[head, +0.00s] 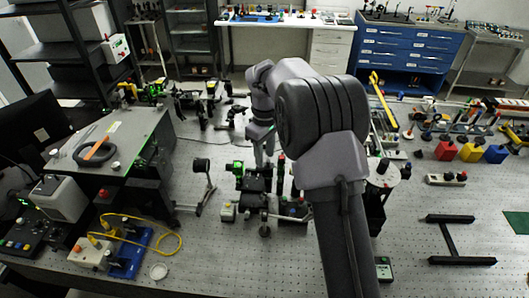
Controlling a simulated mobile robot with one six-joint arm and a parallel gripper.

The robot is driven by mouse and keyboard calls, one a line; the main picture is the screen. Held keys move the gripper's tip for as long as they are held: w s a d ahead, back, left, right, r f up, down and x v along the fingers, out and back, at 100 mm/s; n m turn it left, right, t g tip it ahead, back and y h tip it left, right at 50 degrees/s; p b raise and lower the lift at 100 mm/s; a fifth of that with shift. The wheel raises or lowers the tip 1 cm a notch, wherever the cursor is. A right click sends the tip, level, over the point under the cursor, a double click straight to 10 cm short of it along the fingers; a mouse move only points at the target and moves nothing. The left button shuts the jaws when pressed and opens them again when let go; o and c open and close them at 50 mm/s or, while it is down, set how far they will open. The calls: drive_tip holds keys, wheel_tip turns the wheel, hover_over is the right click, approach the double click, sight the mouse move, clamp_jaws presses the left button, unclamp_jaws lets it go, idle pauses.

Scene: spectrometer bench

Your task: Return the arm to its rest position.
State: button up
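My grey arm rises from the bottom of the head view, bends at a large shoulder joint and reaches away over the bench. Its far end hangs down near the middle of the bench. My gripper (264,157) is small and partly hidden there, just above the dark optical parts (256,180). I cannot tell whether its fingers are open or shut, or whether it touches anything.
The perforated bench (215,250) is crowded. A grey instrument box (125,130) stands left, near a blue unit (130,252) with a yellow cable (178,236). Red, yellow and blue blocks (471,152) and a black H-shaped frame (447,240) are right.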

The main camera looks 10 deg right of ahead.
idle(0.3)
drive_tip(key=s+a+r+m+t+y+b, duration=0.1)
drive_tip(key=s+r+m+b, duration=0.15)
drive_tip(key=s+b, duration=0.4)
drive_tip(key=s+a+r+m+t+b, duration=0.1)
drive_tip(key=s+m+t+b, duration=0.15)
drive_tip(key=s+b, duration=0.35)
drive_tip(key=s+a+f+m+t+b, duration=0.1)
drive_tip(key=s+f+m+b, duration=0.2)
drive_tip(key=s, duration=0.7)
drive_tip(key=s+a+f+m+t+y+b, duration=0.1)
drive_tip(key=s+f+m+b, duration=0.2)
drive_tip(key=s, duration=0.8)
wheel_tip(320, 180, down, 3)
drive_tip(key=shift+m+b, duration=0.4)
drive_tip(key=shift+b, duration=0.7)
drive_tip(key=shift+s, duration=0.15)
